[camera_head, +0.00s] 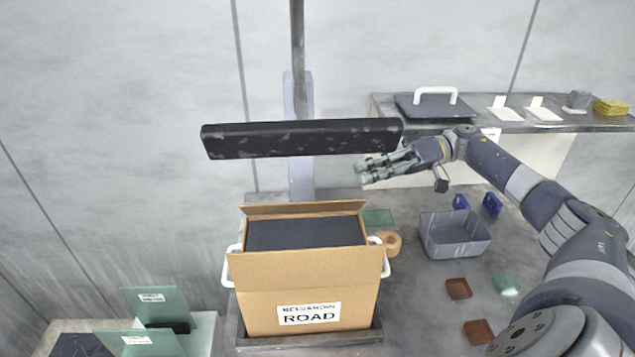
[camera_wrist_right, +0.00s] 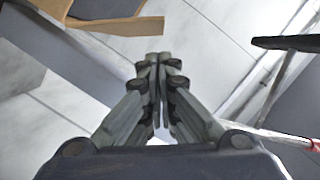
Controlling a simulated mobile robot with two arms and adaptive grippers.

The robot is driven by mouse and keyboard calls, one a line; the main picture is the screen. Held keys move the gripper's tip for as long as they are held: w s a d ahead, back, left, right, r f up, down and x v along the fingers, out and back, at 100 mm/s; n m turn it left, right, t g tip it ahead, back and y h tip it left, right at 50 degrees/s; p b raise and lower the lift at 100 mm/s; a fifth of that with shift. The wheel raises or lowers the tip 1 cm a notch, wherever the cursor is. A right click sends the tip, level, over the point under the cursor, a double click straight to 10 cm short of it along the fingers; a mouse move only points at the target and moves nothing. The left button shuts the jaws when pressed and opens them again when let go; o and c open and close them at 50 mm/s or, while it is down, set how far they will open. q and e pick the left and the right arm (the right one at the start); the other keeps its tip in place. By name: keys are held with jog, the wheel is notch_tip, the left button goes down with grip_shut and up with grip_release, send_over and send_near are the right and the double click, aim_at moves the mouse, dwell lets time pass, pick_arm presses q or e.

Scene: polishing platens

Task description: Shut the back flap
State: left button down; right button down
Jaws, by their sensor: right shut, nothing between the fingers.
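A cardboard box (camera_head: 265,316) labelled ROAD stands open at the lower middle of the head view, with a dark slab (camera_head: 305,235) inside. Its back flap (camera_head: 300,209) stands raised along the far edge. A front flap (camera_head: 298,268) slopes down over the label side. My right gripper (camera_head: 361,173) is shut and empty, above and to the right of the back flap, apart from it. In the right wrist view its fingers (camera_wrist_right: 157,62) meet, and a piece of cardboard (camera_wrist_right: 115,28) shows at upper left. My left gripper is not in view.
A black padded bar (camera_head: 300,139) hangs above and behind the box, close to my right gripper. A grey bin (camera_head: 455,241) and a tape roll (camera_head: 390,243) stand right of the box. White handles (camera_head: 228,268) flank it. A back shelf (camera_head: 480,119) holds a dark plate.

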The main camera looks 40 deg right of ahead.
jog(key=a, duration=0.1)
jog(key=p, duration=0.4)
send_near(303, 208)
jog(key=a+r, duration=0.1)
jog(key=w+a+r, duration=0.1)
jog(key=a, duration=0.1)
jog(key=a+r, duration=0.1)
jog(key=r, duration=0.1)
jog(key=shift+w+a, duration=0.2)
jog(key=shift+w, duration=0.2)
jog(key=shift+w+a+f, duration=0.15)
jog(key=shift+a+f, duration=0.1)
jog(key=shift+a, duration=0.2)
jog(key=shift+f, duration=0.1)
